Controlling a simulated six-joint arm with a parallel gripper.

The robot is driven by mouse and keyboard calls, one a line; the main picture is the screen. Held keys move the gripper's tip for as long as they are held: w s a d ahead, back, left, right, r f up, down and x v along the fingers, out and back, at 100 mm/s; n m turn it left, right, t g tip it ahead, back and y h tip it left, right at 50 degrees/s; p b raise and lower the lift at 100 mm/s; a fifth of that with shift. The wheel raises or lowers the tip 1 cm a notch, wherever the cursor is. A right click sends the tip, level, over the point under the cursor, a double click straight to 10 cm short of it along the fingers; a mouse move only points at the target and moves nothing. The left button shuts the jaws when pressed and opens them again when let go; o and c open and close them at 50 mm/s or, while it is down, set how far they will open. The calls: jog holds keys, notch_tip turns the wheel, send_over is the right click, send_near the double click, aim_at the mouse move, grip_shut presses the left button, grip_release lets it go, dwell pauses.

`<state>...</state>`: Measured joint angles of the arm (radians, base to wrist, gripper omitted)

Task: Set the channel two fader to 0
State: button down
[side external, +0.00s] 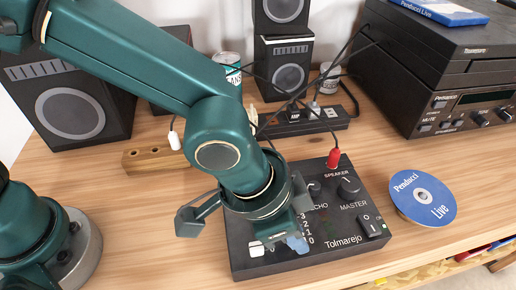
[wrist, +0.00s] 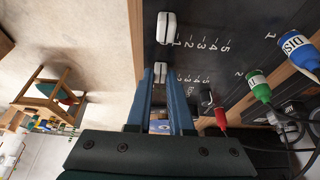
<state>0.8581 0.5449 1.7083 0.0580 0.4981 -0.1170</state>
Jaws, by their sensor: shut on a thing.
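The black Tolmarejo mixer (side external: 345,225) lies on the wooden table in the side view. In the wrist view, its channel two fader (wrist: 160,72) is a white knob in line with the green plug marked 2. It sits at the low end of its scale, just left of the 1, around 0. My gripper (wrist: 163,82) is shut on this knob, with a blue finger on each side. The channel one fader (wrist: 167,28) is another white knob beside it, also at the low end. In the side view, my gripper (side external: 295,243) hides the channel two fader; one white knob (side external: 256,249) shows to its left.
A red plug (side external: 334,158) stands up from the mixer's back edge. A green plug (wrist: 258,87) and a blue plug (wrist: 299,46) show in the wrist view. A disc (side external: 423,196) lies right of the mixer. Speakers, cables and a stereo (side external: 440,75) stand behind.

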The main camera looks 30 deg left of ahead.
aim_at(280, 251)
jog(key=shift+s+d, duration=0.2)
jog(key=c, duration=0.8)
grip_release()
jog(key=shift+r, duration=0.1)
jog(key=shift+v, duration=2.45)
jog(key=shift+a, duration=0.1)
